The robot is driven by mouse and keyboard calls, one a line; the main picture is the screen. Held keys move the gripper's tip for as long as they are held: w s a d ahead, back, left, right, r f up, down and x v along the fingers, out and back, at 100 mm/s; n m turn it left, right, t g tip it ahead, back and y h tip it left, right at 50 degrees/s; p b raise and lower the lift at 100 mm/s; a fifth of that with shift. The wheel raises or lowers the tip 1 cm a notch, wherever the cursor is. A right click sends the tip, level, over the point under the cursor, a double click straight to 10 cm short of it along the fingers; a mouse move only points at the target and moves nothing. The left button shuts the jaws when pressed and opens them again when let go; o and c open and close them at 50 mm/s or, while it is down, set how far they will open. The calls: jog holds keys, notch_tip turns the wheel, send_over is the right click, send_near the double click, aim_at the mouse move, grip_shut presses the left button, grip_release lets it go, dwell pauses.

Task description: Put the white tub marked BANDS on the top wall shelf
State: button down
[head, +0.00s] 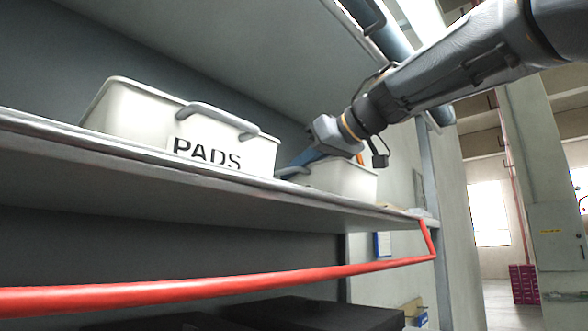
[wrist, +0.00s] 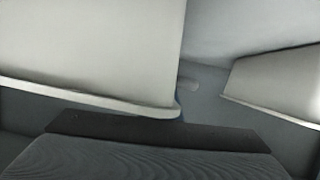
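A white tub marked PADS (head: 140,115), with a grey handle on its front, stands on a wall shelf (head: 330,200) in the head view. A second white tub (head: 345,180) stands to its right on the same shelf, partly hidden behind my gripper (head: 298,161). No lettering shows on this second tub, so I cannot read whether it is BANDS. My gripper reaches down at its left front, by a grey handle end. Contact and finger opening are unclear. In the wrist view a large white tub wall (wrist: 95,50) is very close, above a dark ribbed part of my gripper.
Another white tub (wrist: 280,80) shows at the right of the wrist view. A higher shelf (head: 240,45) overhangs in the head view. A red rail (head: 200,289) runs in front, below the tub shelf. Dark boxes (head: 315,313) lie lower down. A grey post (head: 428,165) bounds the right.

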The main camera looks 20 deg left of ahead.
jog(key=shift+f, duration=0.15)
jog(key=c, duration=2)
grip_release()
jog(key=b+v, duration=0.3)
jog(key=v, duration=0.8)
jog(key=shift+d+r, duration=0.25)
jog(key=shift+d, duration=0.05)
jog(key=shift+s+d+r, duration=0.1)
jog(key=shift+s, duration=0.1)
